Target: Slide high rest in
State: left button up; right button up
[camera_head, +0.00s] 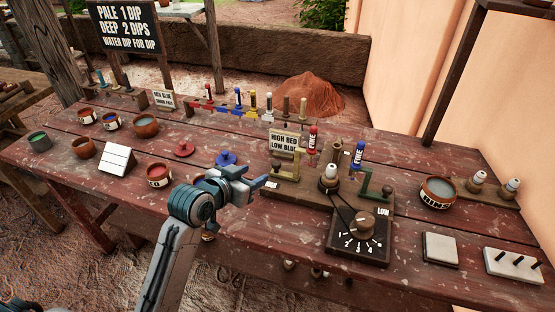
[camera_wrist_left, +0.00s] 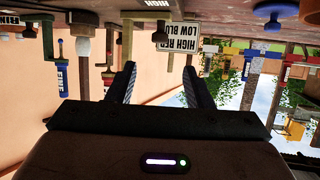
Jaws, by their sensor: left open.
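The high rest (camera_head: 289,168), a yellowish bracket, stands on a dark wooden base left of the kiln-side dial unit. A HIGH label shows at the top of the left wrist view (camera_wrist_left: 157,3), which is upside down. The low rest (camera_head: 374,187), a green bracket, stands to the right by the LOW label. My left gripper (camera_head: 262,183) is open and empty, just left of the high rest and apart from it as far as I can tell. Its spread fingers show in the left wrist view (camera_wrist_left: 160,85). My right gripper is not in view.
A sign (camera_head: 286,142) reading high red, low blue stands behind the high rest. A red FIRE piece (camera_head: 312,139) and a blue one (camera_head: 358,154) stand behind. A numbered dial (camera_head: 364,229) is front right. A blue knobbed disc (camera_head: 226,158) lies left of the gripper.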

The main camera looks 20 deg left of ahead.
aim_at(275, 165)
pick_arm(q)
jog(key=p+x, duration=0.1)
jog(key=x, duration=0.8)
jog(key=shift+w+f, duration=0.1)
jog(key=shift+w+d+f, duration=0.1)
jog(key=shift+w+f, duration=0.1)
jog(key=shift+w, duration=0.1)
grip_shut()
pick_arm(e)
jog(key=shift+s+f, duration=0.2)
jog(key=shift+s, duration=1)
